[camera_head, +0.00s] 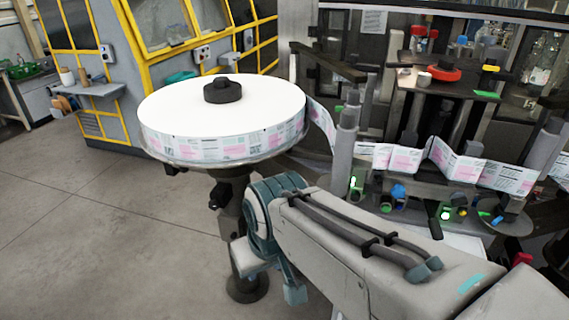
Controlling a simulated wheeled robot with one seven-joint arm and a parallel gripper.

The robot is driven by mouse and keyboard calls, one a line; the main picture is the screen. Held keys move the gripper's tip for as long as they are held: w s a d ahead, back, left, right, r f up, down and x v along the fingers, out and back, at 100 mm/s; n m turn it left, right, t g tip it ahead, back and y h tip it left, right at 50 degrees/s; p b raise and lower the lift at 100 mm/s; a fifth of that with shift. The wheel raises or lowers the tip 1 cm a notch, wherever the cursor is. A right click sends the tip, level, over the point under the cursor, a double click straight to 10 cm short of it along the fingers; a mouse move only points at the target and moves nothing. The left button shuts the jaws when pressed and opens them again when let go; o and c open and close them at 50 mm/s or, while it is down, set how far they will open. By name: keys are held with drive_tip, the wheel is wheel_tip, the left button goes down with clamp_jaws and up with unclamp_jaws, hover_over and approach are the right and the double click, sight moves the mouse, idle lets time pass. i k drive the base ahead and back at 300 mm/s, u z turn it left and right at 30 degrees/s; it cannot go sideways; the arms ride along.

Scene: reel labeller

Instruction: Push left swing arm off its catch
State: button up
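A large label reel (222,110) with a white top and a dark hub knob lies flat on a round plate on a dark stand. Its printed label web runs right, past a grey upright roller post (345,150). A dark flat bar (326,62) reaches out above the web, behind that post. It may be the left swing arm, but I cannot tell for sure. I cannot make out its catch. My arm crosses the lower right and ends in a teal joint in front of the machine. My gripper's fingers do not show.
The label web (455,160) zigzags right among posts, above green-lit sensors and coloured knobs. A second grey post (545,145) stands at far right. A red emergency button (439,72) sits on the machine top. A yellow-framed cabinet (160,40) stands behind. The floor (90,230) at left is clear.

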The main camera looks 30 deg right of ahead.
sight(346, 130)
drive_tip(key=u, duration=1.35)
drive_tip(key=k, duration=1.5)
drive_tip(key=z, duration=1.35)
drive_tip(key=i, duration=0.45)
drive_tip(key=k, duration=0.45)
drive_tip(key=z, duration=0.55)
drive_tip(key=i, duration=0.75)
drive_tip(key=u, duration=0.35)
